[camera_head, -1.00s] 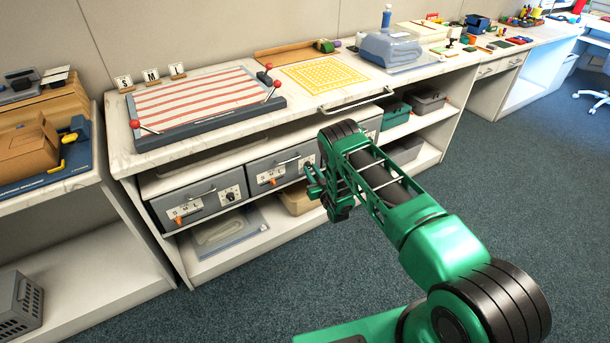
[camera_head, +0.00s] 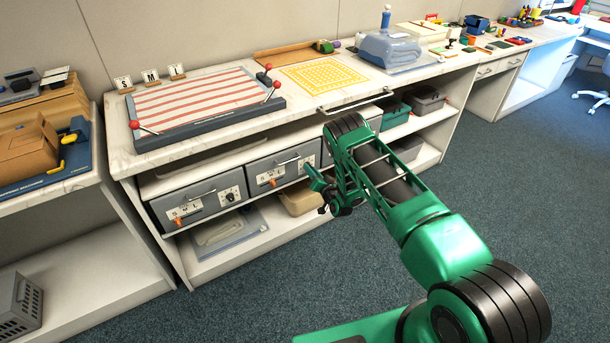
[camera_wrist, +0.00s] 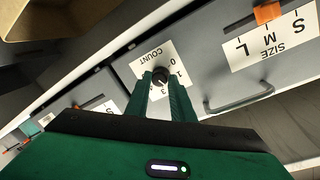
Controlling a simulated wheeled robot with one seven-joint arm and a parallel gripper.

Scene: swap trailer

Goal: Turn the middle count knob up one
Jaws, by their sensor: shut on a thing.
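The middle drawer (camera_head: 258,167) is the centre one of three grey drawers under the counter. In the wrist view its front (camera_wrist: 205,60) appears upside down, with a white COUNT plate (camera_wrist: 140,68) and a black count knob (camera_wrist: 160,74). My gripper (camera_wrist: 161,82) is shut on this knob, one green finger on each side. The digits 0, 1 and 3 show around it; the pointer's exact setting is hard to tell. In the head view my gripper (camera_head: 312,172) is at the drawer's right end and hides the knob.
The drawer's bar handle (camera_wrist: 232,104) and its SIZE plate (camera_wrist: 270,40) with an orange slider (camera_wrist: 267,13) lie to the right in the wrist view. The left drawer (camera_head: 200,198) has its own knob (camera_head: 231,194). The floor (camera_head: 530,190) at right is clear.

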